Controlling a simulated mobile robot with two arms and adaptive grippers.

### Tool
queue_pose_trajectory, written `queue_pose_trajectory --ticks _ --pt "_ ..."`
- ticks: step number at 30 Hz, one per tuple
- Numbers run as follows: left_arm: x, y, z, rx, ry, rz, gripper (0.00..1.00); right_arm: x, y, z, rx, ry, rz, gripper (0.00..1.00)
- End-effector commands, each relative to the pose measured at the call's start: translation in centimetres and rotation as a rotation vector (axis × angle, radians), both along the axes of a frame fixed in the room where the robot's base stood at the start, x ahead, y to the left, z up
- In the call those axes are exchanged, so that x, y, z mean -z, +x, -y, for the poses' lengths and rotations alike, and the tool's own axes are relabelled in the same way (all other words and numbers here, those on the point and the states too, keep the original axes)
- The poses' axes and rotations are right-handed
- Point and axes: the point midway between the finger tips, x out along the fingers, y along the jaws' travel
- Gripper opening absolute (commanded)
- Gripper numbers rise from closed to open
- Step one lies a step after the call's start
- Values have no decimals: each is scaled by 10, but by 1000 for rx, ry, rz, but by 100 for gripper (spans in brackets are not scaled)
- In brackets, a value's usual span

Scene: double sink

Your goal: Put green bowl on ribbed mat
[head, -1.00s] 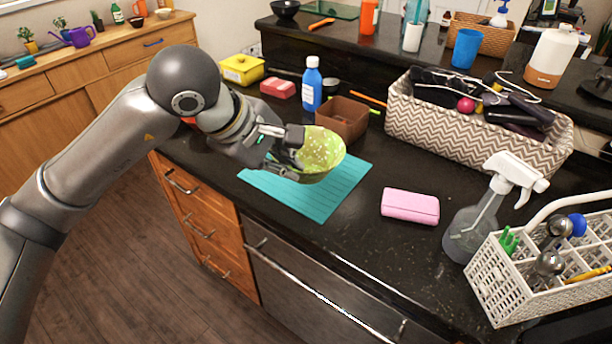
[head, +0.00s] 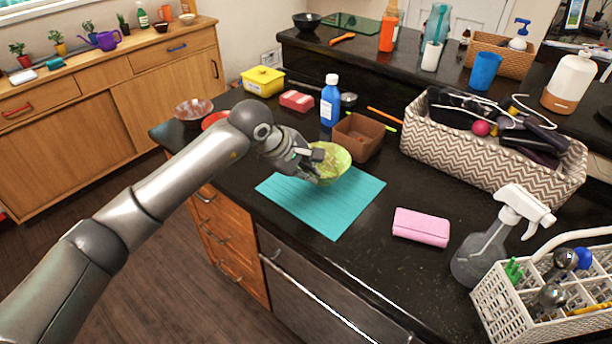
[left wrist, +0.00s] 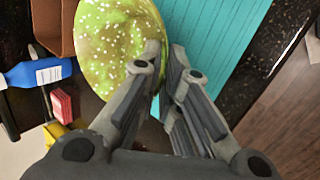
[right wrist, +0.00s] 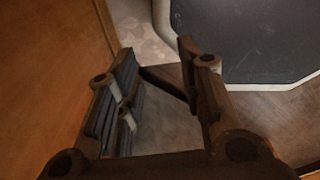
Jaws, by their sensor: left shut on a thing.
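The green speckled bowl (head: 334,164) is in my left gripper (head: 318,168), which is shut on its rim from the left. The bowl is tilted and sits over the back part of the teal ribbed mat (head: 325,208); I cannot tell whether it touches the mat. In the left wrist view the bowl (left wrist: 115,40) lies between the fingers' left side and the picture's top, with the ribbed mat (left wrist: 215,35) to the right. My right gripper (right wrist: 158,75) shows only in its own wrist view, open and empty, away from the counter top.
A brown box (head: 358,137) and a blue bottle (head: 330,102) stand just behind the bowl. A pink case (head: 421,227) lies right of the mat, near a spray bottle (head: 495,240). A chevron basket (head: 490,150) fills the back right. The mat's front is clear.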

Motion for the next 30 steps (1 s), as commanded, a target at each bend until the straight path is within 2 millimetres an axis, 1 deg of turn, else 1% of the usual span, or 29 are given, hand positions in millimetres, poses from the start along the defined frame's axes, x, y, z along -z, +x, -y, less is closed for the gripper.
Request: queue_pose_trajectory --ticks 4,6,11,14,20,26,27,30 --pt "9 7 -1 -1 0 -2 0 -5 0 0 0 0 1 35" --pt "17 5 0 -1 0 -5 0 -13 1 0 0 -1 1 35" --pt "34 6 0 -1 -1 -2 0 -21 2 1 0 -1 2 35" --pt "38 6 0 -1 -1 0 0 -21 2 2 0 -1 3 35" --pt "38 6 0 0 -1 1 0 -20 3 4 -1 -4 5 35" --pt "44 6 -1 -1 0 1 0 -13 3 5 -2 -5 5 35" --pt "42 6 -1 -1 1 0 11 -15 4 5 -1 -6 5 35" --pt "42 6 -1 0 0 0 24 -15 4 5 -2 -5 6 35"
